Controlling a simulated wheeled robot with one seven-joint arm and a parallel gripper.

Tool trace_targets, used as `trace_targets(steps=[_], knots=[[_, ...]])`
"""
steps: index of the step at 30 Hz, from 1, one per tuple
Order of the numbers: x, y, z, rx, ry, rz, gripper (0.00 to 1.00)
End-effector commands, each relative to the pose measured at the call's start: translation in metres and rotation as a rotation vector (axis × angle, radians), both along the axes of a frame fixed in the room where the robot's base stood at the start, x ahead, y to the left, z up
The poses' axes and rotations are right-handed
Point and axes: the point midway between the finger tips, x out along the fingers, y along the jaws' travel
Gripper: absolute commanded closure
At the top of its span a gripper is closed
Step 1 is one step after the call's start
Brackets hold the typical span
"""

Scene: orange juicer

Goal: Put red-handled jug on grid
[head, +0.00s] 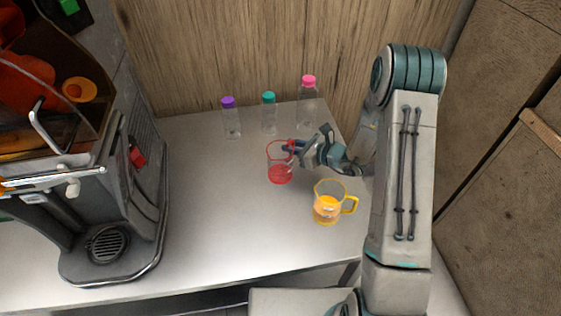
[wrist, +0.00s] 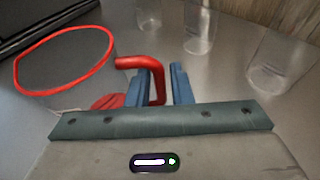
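The red-handled jug (head: 280,172) is clear with a red rim and a red bottom, and stands upright on the table. My gripper (head: 290,149) is at its handle side. In the wrist view the jug's red rim is at left, and its red handle (wrist: 128,62) reaches between my two blue fingers (wrist: 167,78). The handle lies close to the left finger, with a small gap to the right finger, so the gripper looks open around it. The round dark grid (head: 107,243) is in the base of the juicer at left, empty.
An orange-handled jug (head: 327,207) stands close by, in front of the red one. Bottles with purple (head: 231,120), teal (head: 269,115) and pink (head: 308,100) caps stand at the back. The juicer (head: 125,185) fills the left. The table (head: 205,210) between is clear.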

Motion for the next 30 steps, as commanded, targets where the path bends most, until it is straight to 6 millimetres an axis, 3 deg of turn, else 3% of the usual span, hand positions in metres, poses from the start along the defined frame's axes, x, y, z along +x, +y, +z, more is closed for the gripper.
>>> trace_targets(steps=[5,7,8,19,23,30], knots=[[0.0,0.0,0.0,0.0,0.0,0.0,0.8],[0.0,0.0,0.0,0.0,0.0,0.0,0.97],[0.0,0.0,0.0,0.0,0.0,0.0,1.0],[0.0,0.0,0.003,0.0,-0.001,0.0,1.0],[0.0,0.0,0.017,0.0,-0.003,0.0,1.0],[0.0,0.0,0.061,0.0,-0.006,0.001,1.0]])
